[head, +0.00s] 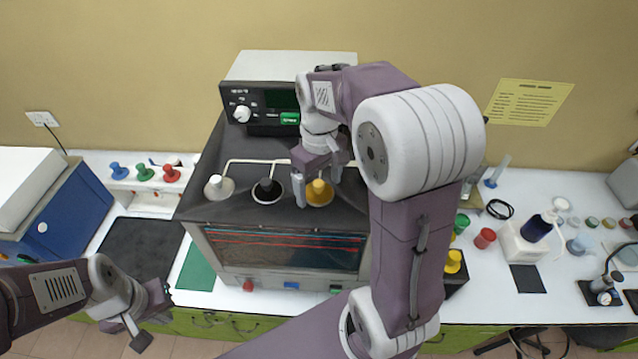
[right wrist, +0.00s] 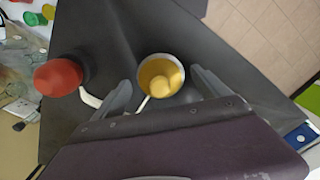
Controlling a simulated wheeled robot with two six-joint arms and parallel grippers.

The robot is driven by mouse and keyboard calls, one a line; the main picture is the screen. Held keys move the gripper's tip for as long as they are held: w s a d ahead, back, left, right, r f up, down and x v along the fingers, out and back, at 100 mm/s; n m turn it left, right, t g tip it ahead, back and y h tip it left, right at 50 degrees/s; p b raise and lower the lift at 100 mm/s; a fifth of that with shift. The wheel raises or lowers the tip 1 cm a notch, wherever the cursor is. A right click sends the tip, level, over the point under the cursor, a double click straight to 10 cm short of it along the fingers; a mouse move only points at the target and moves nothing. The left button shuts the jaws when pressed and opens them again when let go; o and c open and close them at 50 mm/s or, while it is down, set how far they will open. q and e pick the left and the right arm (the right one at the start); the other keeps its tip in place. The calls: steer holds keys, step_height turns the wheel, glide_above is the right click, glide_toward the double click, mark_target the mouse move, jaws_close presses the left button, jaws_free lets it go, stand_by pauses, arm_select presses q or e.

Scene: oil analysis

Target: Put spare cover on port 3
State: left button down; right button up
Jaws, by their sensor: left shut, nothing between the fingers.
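A dark machine (head: 240,160) has a row of ports on its sloped top. A white cover (head: 215,183) is at the first port from the left and a black cover (head: 267,186) at the second. A yellow cover (head: 319,187) is at the third port; it also shows in the right wrist view (right wrist: 161,77). My right gripper (head: 318,190) is open above it, with one finger on each side and gaps visible between. A red cover (right wrist: 58,77) shows beside it in the wrist view; my arm hides that spot in the head view. My left gripper (head: 137,325) is shut and empty.
Blue (head: 119,170), green (head: 144,173) and red (head: 171,174) knobbed pieces stand on a white rack (head: 150,188) at left. A green (head: 461,222), a red (head: 485,238) and a yellow piece (head: 454,261) stand right of the machine. A black mat (head: 140,250) lies clear.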

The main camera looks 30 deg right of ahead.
step_height(320, 180, up, 9)
steer(key=shift+r+b, duration=0.1)
steer(key=shift+b, duration=0.65)
stand_by(0.3)
